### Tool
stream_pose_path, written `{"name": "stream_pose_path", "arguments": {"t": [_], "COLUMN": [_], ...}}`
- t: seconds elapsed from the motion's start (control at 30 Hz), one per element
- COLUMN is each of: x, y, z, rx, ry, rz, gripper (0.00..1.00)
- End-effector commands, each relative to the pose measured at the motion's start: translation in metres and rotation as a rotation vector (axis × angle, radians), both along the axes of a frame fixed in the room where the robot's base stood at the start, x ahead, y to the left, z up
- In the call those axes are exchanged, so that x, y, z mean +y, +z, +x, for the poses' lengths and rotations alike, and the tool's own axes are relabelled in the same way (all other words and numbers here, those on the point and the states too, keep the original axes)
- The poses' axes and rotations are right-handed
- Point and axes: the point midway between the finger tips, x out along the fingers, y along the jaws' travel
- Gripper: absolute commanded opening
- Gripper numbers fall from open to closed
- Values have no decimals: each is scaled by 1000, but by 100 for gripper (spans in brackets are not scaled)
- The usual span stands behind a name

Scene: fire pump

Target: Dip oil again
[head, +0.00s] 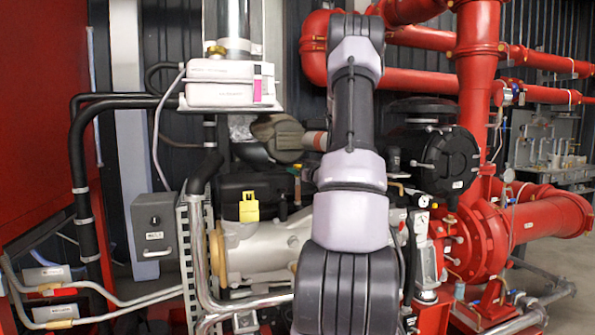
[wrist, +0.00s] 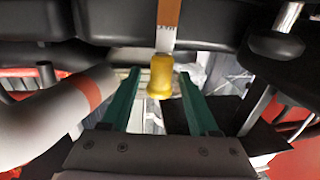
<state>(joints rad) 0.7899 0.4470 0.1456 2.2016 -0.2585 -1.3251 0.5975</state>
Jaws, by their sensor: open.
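In the wrist view, my gripper (wrist: 159,79) is open, with one green finger on each side. A yellow handle (wrist: 160,74), which looks like the dipstick's grip, shows between the fingertips. Gaps show on both sides, so the fingers appear not to touch it. I cannot tell if it is level with the tips or beyond them. An orange-brown strip (wrist: 168,20) with small dark marks rises above the handle. In the head view, my arm covers the middle of the engine, and my gripper and this handle are hidden behind it.
In the wrist view, a pale pipe with a red band (wrist: 88,90) lies close to the left finger. Black engine parts (wrist: 285,45) crowd the top and right.

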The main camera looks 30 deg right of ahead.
Motion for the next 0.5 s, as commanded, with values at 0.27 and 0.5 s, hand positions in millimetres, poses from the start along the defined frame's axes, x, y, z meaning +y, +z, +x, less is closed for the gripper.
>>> {"name": "stream_pose_path", "arguments": {"t": [0.27, 0.5], "x": [-1, -1], "y": [0, 0], "z": [10, 10], "rx": [0, 0], "ry": [0, 0], "rz": [0, 0], "gripper": [61, 22]}}
